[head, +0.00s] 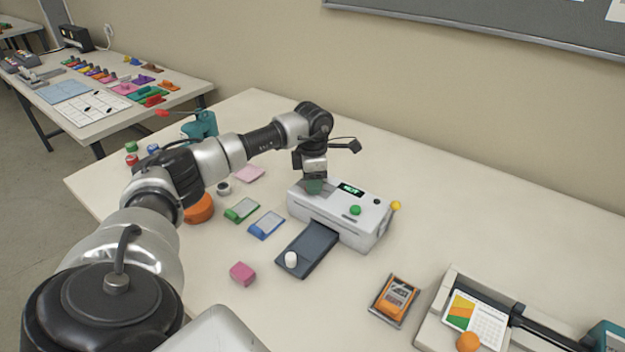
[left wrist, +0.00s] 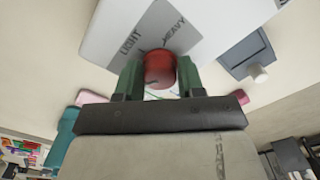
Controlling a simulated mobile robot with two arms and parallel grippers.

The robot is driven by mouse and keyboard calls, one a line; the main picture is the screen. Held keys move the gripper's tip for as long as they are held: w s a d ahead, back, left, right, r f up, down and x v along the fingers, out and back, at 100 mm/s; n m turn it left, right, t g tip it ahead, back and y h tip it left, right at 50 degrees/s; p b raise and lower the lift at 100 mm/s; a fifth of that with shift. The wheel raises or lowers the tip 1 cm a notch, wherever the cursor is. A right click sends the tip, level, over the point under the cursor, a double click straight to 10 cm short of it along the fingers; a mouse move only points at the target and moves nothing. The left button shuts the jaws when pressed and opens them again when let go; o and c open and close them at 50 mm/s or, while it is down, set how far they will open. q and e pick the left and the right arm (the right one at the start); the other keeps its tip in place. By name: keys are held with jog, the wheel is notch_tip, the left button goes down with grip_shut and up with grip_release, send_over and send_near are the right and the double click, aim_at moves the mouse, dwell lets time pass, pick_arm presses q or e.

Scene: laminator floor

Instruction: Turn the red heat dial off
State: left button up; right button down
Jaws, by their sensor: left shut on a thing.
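The white laminator (head: 340,214) stands on the table with a lit green display, a green button and a yellow knob. My left gripper (head: 314,187) reaches down onto the left end of its top and hides the red dial in the head view. In the left wrist view the red heat dial (left wrist: 160,69) sits between the two green fingers of my left gripper (left wrist: 158,75), which are shut on it. The words LIGHT and HEAVY are printed on the laminator (left wrist: 108,28) beside the dial. My right gripper is not in view.
A dark tray (head: 308,250) with a white knob extends from the laminator's front. Green (head: 242,210) and blue (head: 267,224) cards, a pink block (head: 242,272) and an orange round thing (head: 199,208) lie nearby. A paper trimmer (head: 437,306) stands at right.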

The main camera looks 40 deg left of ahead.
pick_arm(q)
jog(key=o, duration=0.9)
notch_tip(320, 180, up, 11)
jog(key=shift+f+b, duration=0.1)
jog(key=shift+b, duration=0.55)
